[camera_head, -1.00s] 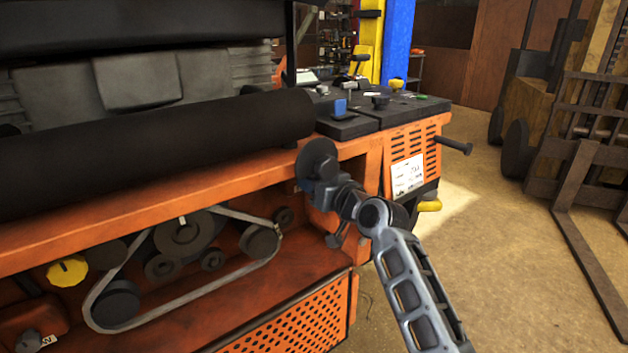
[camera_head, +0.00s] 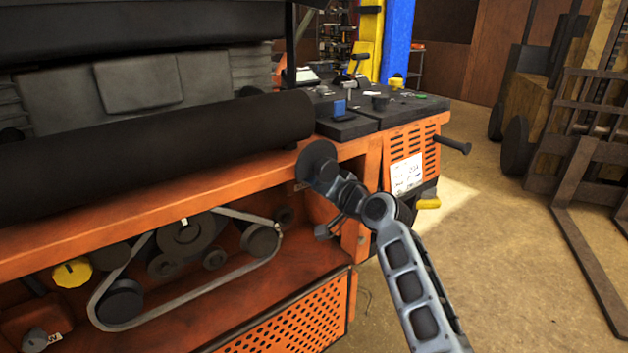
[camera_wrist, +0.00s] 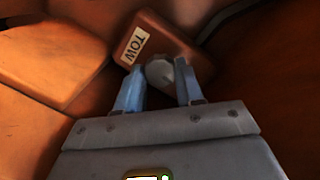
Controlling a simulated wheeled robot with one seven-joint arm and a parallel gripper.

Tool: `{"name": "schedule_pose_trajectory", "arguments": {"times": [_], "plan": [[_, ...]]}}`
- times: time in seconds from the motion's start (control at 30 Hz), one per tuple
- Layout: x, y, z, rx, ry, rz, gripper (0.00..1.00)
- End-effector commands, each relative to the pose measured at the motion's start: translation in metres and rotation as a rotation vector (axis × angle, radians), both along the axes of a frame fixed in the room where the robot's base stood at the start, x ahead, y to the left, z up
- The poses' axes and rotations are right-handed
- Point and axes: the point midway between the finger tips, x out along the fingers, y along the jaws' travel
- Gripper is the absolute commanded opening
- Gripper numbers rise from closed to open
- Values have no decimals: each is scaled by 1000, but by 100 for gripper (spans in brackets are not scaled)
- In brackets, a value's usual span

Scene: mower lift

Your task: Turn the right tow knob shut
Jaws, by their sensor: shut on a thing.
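In the wrist view, the right tow knob (camera_wrist: 160,72) is a small grey knob on a reddish-brown block. In the head view, my arm reaches into the orange machine's right-hand recess, and I cannot make out the fingertips or the gripped knob clearly there.
The orange mower frame (camera_head: 180,202) runs above the recess, close to my arm. A belt (camera_head: 185,296) and pulleys lie to the left. Another grey knob (camera_head: 35,340) with a partly visible label is at the lower left. Open floor (camera_head: 500,260) lies right, before a forklift (camera_head: 590,150).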

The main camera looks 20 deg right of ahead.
Motion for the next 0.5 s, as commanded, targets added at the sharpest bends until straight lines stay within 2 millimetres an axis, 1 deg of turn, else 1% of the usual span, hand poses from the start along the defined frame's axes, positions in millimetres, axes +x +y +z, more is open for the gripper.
{"name": "schedule_pose_trajectory", "arguments": {"times": [0.37,0.4,0.5], "plan": [[0,-1,-1,7,4,-1,7],[0,-1,-1,6,4,-1,38],[0,-1,-1,6,3,-1,48]]}}
